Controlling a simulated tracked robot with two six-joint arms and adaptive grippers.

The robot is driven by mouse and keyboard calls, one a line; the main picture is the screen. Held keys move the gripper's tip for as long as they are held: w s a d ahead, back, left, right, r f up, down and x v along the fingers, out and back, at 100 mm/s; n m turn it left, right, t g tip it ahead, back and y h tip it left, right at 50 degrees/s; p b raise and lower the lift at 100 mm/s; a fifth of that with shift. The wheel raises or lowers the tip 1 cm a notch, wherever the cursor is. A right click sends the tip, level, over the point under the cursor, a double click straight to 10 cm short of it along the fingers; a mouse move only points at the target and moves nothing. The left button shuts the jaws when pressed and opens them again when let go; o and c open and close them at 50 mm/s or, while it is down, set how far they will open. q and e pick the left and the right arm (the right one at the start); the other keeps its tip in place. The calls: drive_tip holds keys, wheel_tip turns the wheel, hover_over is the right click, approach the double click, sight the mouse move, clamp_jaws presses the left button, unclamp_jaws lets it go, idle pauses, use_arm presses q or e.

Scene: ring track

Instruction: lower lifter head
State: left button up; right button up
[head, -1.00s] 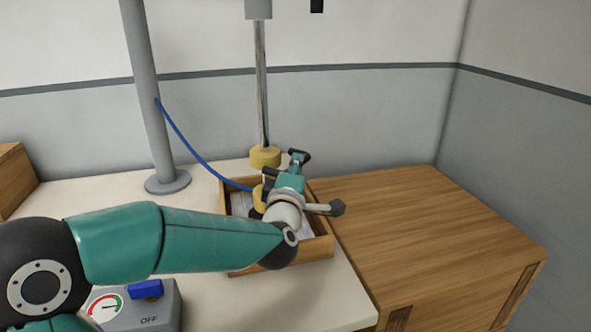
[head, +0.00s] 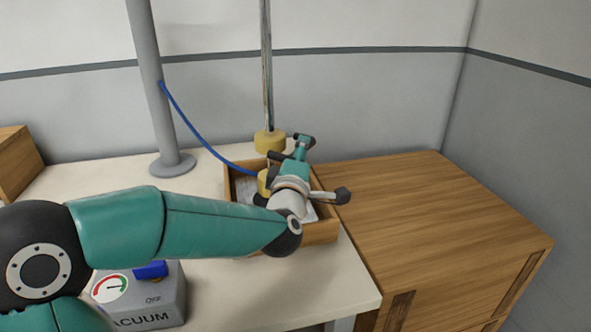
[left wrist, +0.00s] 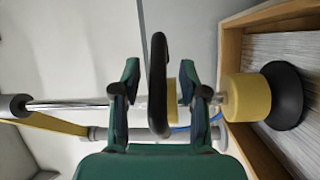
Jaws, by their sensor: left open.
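The lifter head has a yellow body (left wrist: 247,97) and a black suction cup (left wrist: 283,95). In the head view its yellow body (head: 264,182) shows partly behind my gripper, inside the wooden tray (head: 320,232). The cup is close over the stacked white sheets (left wrist: 272,48); I cannot tell if it touches them. My left gripper (left wrist: 163,95) is open, with a black handle bar (left wrist: 158,60) between its two fingers. In the head view my left gripper (head: 287,157) is over the tray. A second yellow piece (head: 270,141) sits at the tube's lower end. My right gripper is out of view.
A grey control box (head: 150,300) with a gauge and blue switch is at the front left. A grey post (head: 150,90) stands behind it, with a blue hose (head: 195,128) leading from it. A wooden cabinet (head: 430,210) with a clear top is at the right.

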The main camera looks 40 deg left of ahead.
use_arm(q)
drive_tip(key=v, duration=1.1)
